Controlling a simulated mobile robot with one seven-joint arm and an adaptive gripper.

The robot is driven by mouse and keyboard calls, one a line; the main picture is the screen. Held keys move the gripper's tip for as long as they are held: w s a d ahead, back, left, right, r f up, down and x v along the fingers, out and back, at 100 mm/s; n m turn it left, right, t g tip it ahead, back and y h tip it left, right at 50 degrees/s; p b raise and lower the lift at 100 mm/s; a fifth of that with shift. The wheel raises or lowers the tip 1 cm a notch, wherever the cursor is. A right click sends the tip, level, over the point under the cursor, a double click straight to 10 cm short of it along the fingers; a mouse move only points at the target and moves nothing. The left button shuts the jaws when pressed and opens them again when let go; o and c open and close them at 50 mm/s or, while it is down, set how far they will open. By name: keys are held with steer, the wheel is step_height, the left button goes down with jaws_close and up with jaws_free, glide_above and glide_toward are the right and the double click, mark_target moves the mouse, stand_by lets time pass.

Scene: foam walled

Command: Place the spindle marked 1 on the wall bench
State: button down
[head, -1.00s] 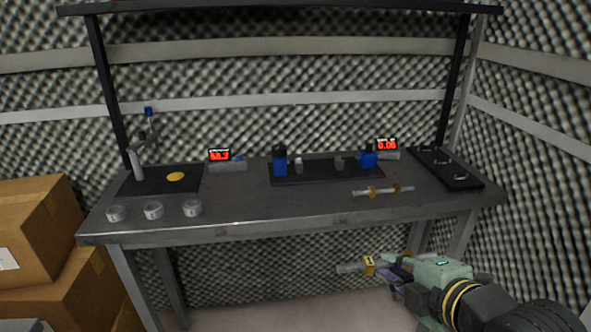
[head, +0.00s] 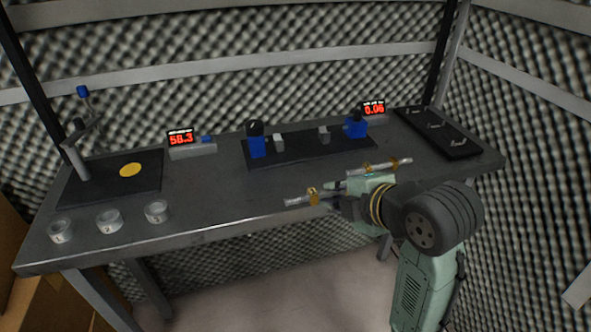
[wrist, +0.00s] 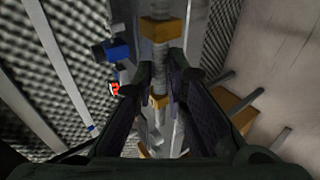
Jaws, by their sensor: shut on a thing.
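My gripper (head: 338,198) is shut on a silver spindle (head: 295,201) with a gold collar. The spindle lies roughly level, its free end pointing left, over the front part of the wall bench (head: 235,205). I cannot tell whether it touches the top. The collar's mark is too small to read now. A second spindle (head: 398,163) with gold collars lies on the bench just behind my gripper, partly hidden by it. In the wrist view the held spindle (wrist: 160,55) runs upright between the fingers (wrist: 160,88).
Three round weights (head: 108,220) stand at the front left. Behind are a dark pad with a yellow disc (head: 131,169), a red display (head: 181,137), a black fixture with blue blocks (head: 300,147) and a black rack (head: 440,132).

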steer(key=w+a+p, duration=0.1)
steer(key=w+a, duration=0.1)
steer(key=w, duration=0.1)
steer(key=w+a+p, duration=0.1)
steer(key=w+a, duration=0.1)
steer(key=w, duration=0.1)
steer(key=w+a+f+p, duration=0.1)
steer(key=w+a, duration=0.1)
steer(key=w, duration=0.1)
steer(key=shift+w+a, duration=0.1)
steer(key=shift+a, duration=0.1)
steer(key=shift+w, duration=0.1)
steer(key=shift+f+p, duration=0.5)
steer(key=shift+f, duration=1.3)
steer(key=shift+f+b, duration=0.4)
steer(key=shift+b, duration=0.15)
steer(key=shift+f, duration=0.2)
steer(key=c, duration=1.9)
jaws_free()
